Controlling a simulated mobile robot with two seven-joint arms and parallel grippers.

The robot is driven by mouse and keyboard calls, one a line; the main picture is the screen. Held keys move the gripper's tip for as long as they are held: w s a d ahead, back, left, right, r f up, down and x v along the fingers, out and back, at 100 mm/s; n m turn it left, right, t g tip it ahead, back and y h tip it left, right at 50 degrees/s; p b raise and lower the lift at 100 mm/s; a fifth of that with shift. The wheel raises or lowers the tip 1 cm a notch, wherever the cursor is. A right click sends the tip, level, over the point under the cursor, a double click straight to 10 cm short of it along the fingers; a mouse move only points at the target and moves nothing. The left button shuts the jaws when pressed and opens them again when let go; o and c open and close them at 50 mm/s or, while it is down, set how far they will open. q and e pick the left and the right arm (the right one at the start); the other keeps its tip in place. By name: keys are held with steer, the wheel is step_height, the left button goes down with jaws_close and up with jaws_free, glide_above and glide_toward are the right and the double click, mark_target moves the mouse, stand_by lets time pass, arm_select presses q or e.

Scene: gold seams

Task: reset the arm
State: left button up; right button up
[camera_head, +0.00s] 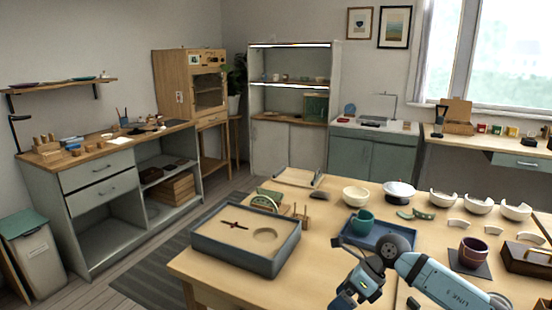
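My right arm reaches in from the bottom right over the front of the wooden table (215,277). It is bent at a dark round joint, and its end with the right gripper (352,294) points down and left near the bottom edge. The fingers are too small and dark to tell if they are open or shut. No held object shows. My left arm and gripper are not in view.
Close behind my arm, a blue tray (350,238) holds a green mug (362,222). Left is a grey-rimmed box (222,250). A purple cup (473,251) stands right on a dark mat. Bowls (356,194) and shards (424,214) lie behind. The table's front left is clear.

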steer(key=s+a+r+m+t+y, duration=0.2)
steer(key=s+a+m+t+y, duration=0.5)
steer(key=s+a+m+y, duration=0.45)
steer(key=s+d+f+m+t+h, duration=0.3)
steer(key=s+d+f+m+h, duration=0.5)
steer(key=m, duration=0.8)
steer(key=s+d+f+m+t+h, duration=0.3)
steer(key=s+d+f+m+h, duration=0.55)
steer(key=m, duration=0.85)
arm_select(q)
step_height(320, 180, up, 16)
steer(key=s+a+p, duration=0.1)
steer(key=p, duration=2)
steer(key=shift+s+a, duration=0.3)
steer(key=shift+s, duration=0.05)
arm_select(e)
step_height(320, 180, up, 14)
steer(key=shift+s+a+g, duration=0.25)
steer(key=shift+s+g, duration=0.1)
steer(key=shift+g, duration=0.05)
steer(key=shift+f, duration=0.15)
